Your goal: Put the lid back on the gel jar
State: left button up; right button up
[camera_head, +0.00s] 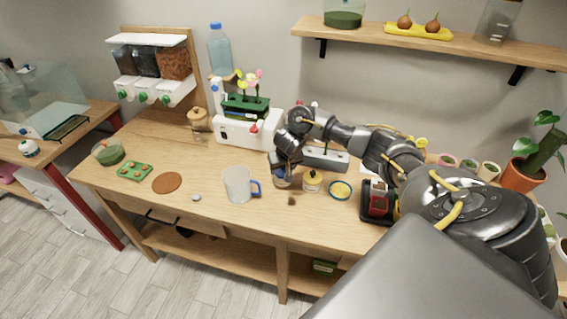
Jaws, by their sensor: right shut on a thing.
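My right gripper (283,166) reaches in from the right over the middle of the worktop. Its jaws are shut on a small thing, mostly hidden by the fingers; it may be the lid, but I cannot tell. A small glass jar (281,181) with darkish contents stands right below the fingers and may be the gel jar. I cannot tell whether the held thing touches it. A small jar with a yellow top (312,181) stands just to the right. My left gripper is out of view.
A clear mug with a blue handle (238,184) stands close on the left. A red and black box (377,202) stands on the right by my arm. A white planter (236,129) is behind. The worktop front is mostly clear.

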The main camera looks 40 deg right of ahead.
jog(key=shift+p, duration=0.5)
dwell(0.6)
dwell(0.3)
jog(key=o, duration=1.3)
notch_tip(320, 180, up, 5)
jog(key=p, duration=0.6)
jog(key=shift+r, duration=1)
grip_shut()
